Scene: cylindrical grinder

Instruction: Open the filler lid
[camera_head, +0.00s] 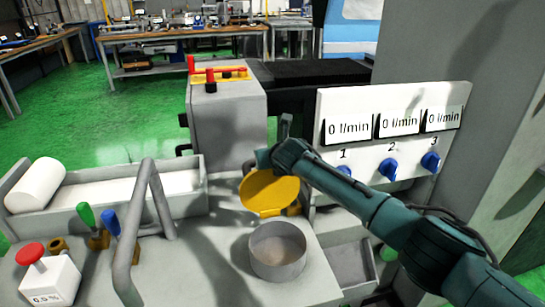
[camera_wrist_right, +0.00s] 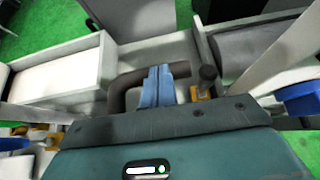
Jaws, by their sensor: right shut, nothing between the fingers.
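The filler lid is a round yellow disc (camera_head: 268,194) standing tilted up behind the filler neck in the head view. The filler neck (camera_head: 279,262) is a round grey collar, and its mouth is uncovered. My right arm comes in from the right, and its dark end lies at the lid's upper edge; I cannot tell whether they touch. The fingers of my right gripper are hidden in the head view. In the right wrist view the blue fingers (camera_wrist_right: 157,86) are together and empty, in front of a dark bent pipe. My left gripper is not in view.
A grey bent handle (camera_head: 156,215) rises left of the filler neck. Green (camera_head: 86,218) and blue (camera_head: 110,223) levers and a red button (camera_head: 30,254) stand further left. A panel (camera_head: 392,135) with flow displays and blue knobs stands at the right.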

